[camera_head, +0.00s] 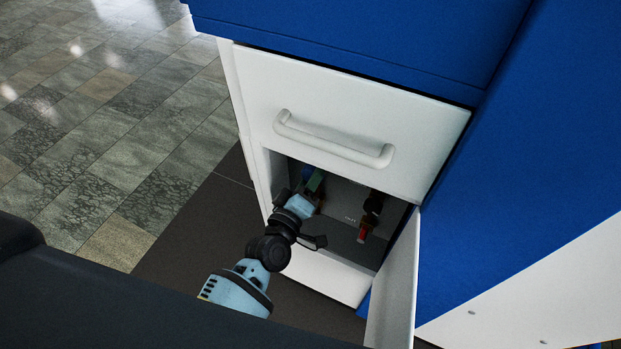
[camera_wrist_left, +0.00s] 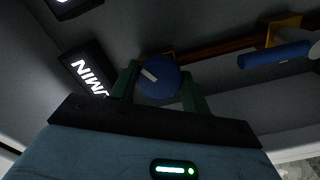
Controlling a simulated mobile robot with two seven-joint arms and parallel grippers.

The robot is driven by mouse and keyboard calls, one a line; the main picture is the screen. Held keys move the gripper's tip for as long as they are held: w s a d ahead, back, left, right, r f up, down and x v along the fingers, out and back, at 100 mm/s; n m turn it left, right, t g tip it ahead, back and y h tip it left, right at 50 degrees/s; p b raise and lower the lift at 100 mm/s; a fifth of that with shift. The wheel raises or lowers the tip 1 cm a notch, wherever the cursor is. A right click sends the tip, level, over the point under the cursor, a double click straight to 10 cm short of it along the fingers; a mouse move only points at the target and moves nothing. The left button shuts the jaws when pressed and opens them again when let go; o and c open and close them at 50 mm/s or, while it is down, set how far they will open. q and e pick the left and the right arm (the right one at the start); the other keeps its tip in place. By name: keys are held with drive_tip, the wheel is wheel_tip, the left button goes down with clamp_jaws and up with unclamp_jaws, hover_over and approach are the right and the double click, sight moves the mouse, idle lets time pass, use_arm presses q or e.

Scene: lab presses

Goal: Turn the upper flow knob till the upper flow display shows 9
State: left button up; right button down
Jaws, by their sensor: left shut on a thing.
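My left gripper (camera_head: 314,184) reaches into the open lower compartment of the white cabinet. In the left wrist view its green fingers (camera_wrist_left: 163,88) are shut on a round blue knob (camera_wrist_left: 160,76) with a white pointer mark. I take this for the upper flow knob, but no label confirms it. A dark display (camera_wrist_left: 88,74) with white lettering, seen rotated, is beside the left finger. A second display (camera_wrist_left: 76,7) is cut off by the top edge. No digits can be read on either. My right gripper is not in view.
A white drawer front with a curved handle (camera_head: 333,140) hangs just above the compartment. An open white door (camera_head: 397,280) bounds it on the right. A red-ended valve (camera_head: 362,233) is inside, right of my gripper. A blue-handled lever (camera_wrist_left: 275,55) is right of the knob.

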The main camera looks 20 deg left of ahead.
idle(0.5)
use_arm(q)
drive_tip(key=o, duration=1)
drive_tip(key=shift+s, duration=0.1)
drive_tip(key=s, duration=0.2)
drive_tip(key=s+a, duration=0.1)
drive_tip(key=s, duration=0.4)
drive_tip(key=shift+s+a, duration=0.25)
